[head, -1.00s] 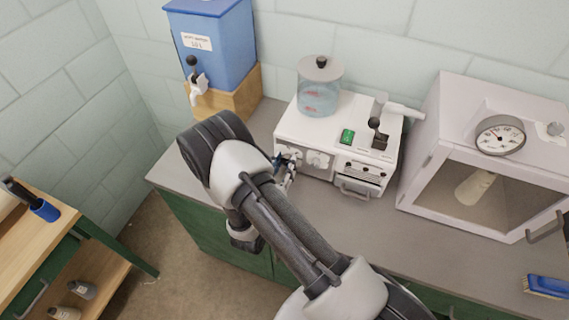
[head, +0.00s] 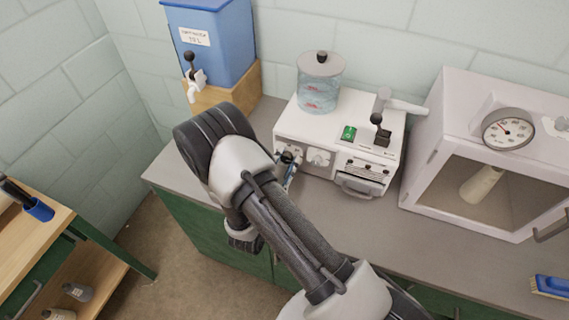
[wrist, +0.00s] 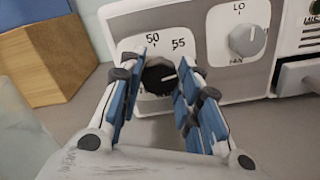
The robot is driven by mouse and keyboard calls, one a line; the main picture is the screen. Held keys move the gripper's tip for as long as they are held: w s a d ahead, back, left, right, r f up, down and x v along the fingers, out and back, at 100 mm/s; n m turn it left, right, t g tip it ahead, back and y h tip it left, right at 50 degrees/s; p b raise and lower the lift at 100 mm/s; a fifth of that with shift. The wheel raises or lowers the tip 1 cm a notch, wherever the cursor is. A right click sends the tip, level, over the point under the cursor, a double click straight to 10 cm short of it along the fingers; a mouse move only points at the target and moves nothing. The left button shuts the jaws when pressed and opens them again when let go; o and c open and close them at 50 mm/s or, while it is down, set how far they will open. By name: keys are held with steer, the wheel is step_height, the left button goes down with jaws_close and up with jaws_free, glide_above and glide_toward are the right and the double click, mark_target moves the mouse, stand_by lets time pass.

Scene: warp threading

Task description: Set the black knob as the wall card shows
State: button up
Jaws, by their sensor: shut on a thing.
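The black knob (wrist: 158,77) is on the light front panel of the white machine (head: 328,118), with the numbers 50 and 55 printed above it. A pale line on the knob points to the right in the wrist view. My gripper (wrist: 164,72) has its blue-padded fingers on either side of the knob and is shut on it. In the head view my gripper (head: 288,168) is at the machine's left front, and my arm hides part of it; the knob cannot be made out there. No wall card shows in these frames.
A grey knob (wrist: 247,40) marked LO sits right of the black knob. A drawer handle (head: 358,188) juts from the machine's front. A blue tank (head: 212,45) stands on a wooden block at left, and a white cabinet with a gauge (head: 508,130) at right.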

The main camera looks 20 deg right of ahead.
steer(key=shift+m+b, duration=0.3)
steer(key=shift+m, duration=0.4)
steer(key=o, duration=1.1)
steer(key=v, duration=1.2)
